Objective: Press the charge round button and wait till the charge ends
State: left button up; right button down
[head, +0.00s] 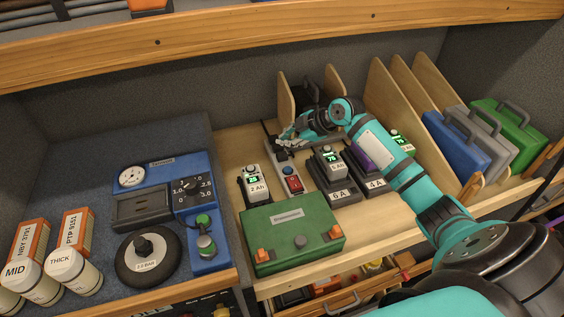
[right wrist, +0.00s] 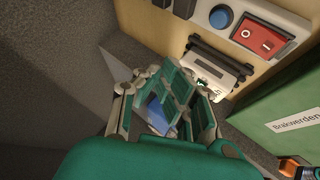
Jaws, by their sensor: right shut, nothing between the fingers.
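A grey strip (head: 281,153) stands on the wooden shelf and carries a blue round button (head: 288,170) and a red switch (head: 293,184). The blue button (right wrist: 221,17) and the red switch (right wrist: 262,38) also show at the top right of the right wrist view. My right gripper (head: 290,137) is shut and empty, above the strip's far end in the head view. In the right wrist view its fingers (right wrist: 170,105) are apart from the button. Battery packs with green displays stand beside the strip: 2 Ah (head: 253,182), 6 Ah (head: 329,160) and one partly hidden by my arm. My left gripper is out of view.
A green case (head: 292,238) lies in front of the strip. A blue gauge unit (head: 163,190) stands on the left. Wooden dividers (head: 390,100) and blue, grey and green cases (head: 508,130) stand on the right. A shelf edge (head: 270,45) runs above.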

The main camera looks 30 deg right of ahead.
aim_at(287, 170)
jog(key=f+b, duration=0.1)
jog(key=f, duration=0.1)
jog(key=f+b, duration=0.1)
jog(key=b, duration=0.1)
jog(key=shift+s+f, duration=0.2)
jog(key=shift+f, duration=0.15)
pick_arm(q)
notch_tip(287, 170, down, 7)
jog(key=b, duration=0.3)
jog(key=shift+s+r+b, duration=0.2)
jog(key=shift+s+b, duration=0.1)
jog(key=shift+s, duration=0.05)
pick_arm(e)
notch_tip(287, 170, down, 5)
jog(key=shift+f, duration=0.1)
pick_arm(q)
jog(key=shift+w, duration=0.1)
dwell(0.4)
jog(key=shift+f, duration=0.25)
pick_arm(e)
jog(key=shift+f, duration=0.35)
